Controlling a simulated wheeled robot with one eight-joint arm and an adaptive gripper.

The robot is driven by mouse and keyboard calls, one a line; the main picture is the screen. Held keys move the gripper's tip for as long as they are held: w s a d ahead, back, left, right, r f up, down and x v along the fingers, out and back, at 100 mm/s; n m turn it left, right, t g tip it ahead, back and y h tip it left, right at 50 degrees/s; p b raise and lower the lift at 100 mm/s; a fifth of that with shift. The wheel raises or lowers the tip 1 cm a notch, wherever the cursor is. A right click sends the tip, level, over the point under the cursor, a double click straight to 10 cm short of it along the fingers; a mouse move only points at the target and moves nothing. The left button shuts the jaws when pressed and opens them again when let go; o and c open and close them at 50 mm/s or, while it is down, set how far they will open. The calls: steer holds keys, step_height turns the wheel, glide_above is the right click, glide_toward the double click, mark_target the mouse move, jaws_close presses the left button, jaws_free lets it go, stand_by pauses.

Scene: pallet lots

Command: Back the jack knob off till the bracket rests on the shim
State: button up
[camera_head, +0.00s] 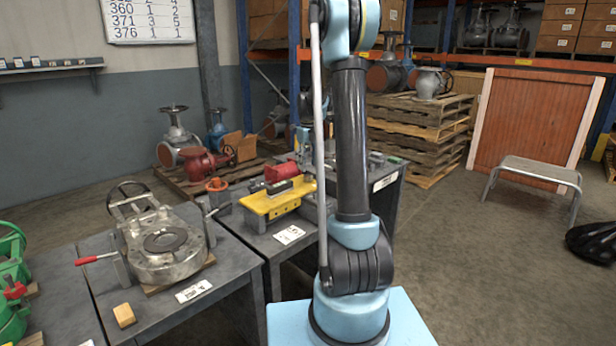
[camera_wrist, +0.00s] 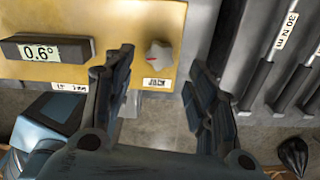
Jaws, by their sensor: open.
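The yellow bracket (camera_head: 262,205) lies on the middle bench in the head view; its yellow plate also fills the upper left of the wrist view (camera_wrist: 110,20). A pale, lobed jack knob (camera_wrist: 159,55) with a red mark sits at its lower edge, above a JACK label (camera_wrist: 157,83). My gripper (camera_wrist: 160,66) is open, one finger left of the knob and one right, apart from it. A dark block (camera_wrist: 46,50) reading 0.6° lies on the plate. A partly hidden label (camera_wrist: 68,86) is below it. I cannot make out the shim or any gap under the bracket.
Long tools (camera_wrist: 290,50), one marked 30 N m, lie right of the bracket in the wrist view. A grey valve body (camera_head: 165,245) and a wooden block (camera_head: 124,315) rest on the left bench. A metal stool (camera_head: 535,172) stands right, with open floor before it.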

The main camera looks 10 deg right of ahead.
mark_target(309, 176)
steer(key=shift+f, duration=2.6)
steer(key=c, duration=1)
